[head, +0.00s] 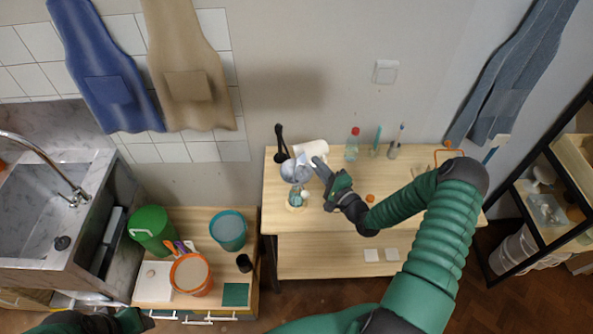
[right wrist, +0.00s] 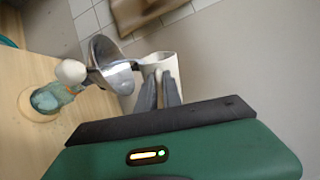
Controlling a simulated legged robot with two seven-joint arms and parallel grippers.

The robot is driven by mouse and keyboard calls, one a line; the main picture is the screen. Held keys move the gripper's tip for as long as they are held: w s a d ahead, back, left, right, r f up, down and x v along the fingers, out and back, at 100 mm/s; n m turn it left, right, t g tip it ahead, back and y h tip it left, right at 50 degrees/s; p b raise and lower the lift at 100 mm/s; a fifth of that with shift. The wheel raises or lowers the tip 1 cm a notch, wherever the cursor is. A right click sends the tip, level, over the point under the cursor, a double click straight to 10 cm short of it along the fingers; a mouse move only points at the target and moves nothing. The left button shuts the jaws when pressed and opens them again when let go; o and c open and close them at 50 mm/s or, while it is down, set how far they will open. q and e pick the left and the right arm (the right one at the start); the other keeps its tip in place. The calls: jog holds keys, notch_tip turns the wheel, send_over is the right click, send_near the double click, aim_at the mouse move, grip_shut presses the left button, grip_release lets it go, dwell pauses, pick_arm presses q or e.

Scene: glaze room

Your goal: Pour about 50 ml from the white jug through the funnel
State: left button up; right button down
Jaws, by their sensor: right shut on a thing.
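The white jug (head: 312,149) is held tilted above the table, with its mouth close to the funnel. It also shows in the right wrist view (right wrist: 165,62). My right gripper (head: 323,170) is shut on the jug; its fingers (right wrist: 158,88) press on the jug's side. The shiny metal funnel (head: 292,171) sits left of the jug, and its wide cone (right wrist: 108,60) overlaps the jug in the wrist view. A teal glass vessel (head: 296,196) stands below the funnel. I cannot make out any stream. My left gripper (head: 135,320) is partly visible at the bottom left; its fingers are unclear.
A clear red-capped bottle (head: 352,144) and brushes stand at the back of the wooden table (head: 420,200). A black-handled tool (head: 281,140) is behind the funnel. Buckets, one orange (head: 191,274), stand on the lower left bench. The table's right part is mostly clear.

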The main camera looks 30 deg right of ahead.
jog(key=shift+f+n, duration=0.15)
jog(key=shift+n, duration=0.35)
dwell(0.5)
